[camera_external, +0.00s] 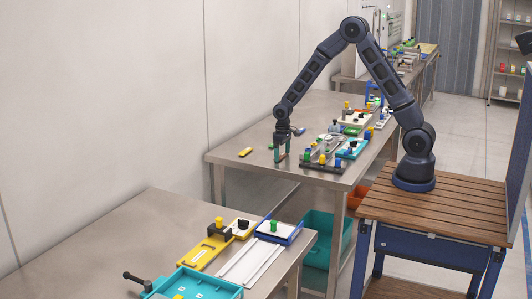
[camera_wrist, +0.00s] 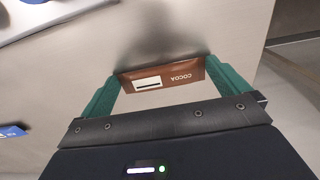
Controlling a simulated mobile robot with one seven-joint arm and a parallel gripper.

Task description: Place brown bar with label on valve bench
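The brown bar with a white label (camera_wrist: 163,77) shows in the wrist view, with the word COCOA upside down on it. It spans the gap between the green fingertips of my gripper (camera_wrist: 162,72), lengthwise from one finger to the other. Its ends are at or very close to both fingers, and I cannot tell whether they are pressed on it. In the external view my gripper (camera_external: 282,157) points down, low over the far steel table, and the bar cannot be made out there. Which surface is the valve bench is not marked.
The far steel table (camera_external: 240,130) holds a yellow block (camera_external: 245,152) left of my gripper and a dark fixture (camera_external: 322,163) with coloured parts to its right. The near table (camera_external: 130,225) carries a yellow fixture (camera_external: 205,249) and a teal tray (camera_external: 200,285); its left part is clear.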

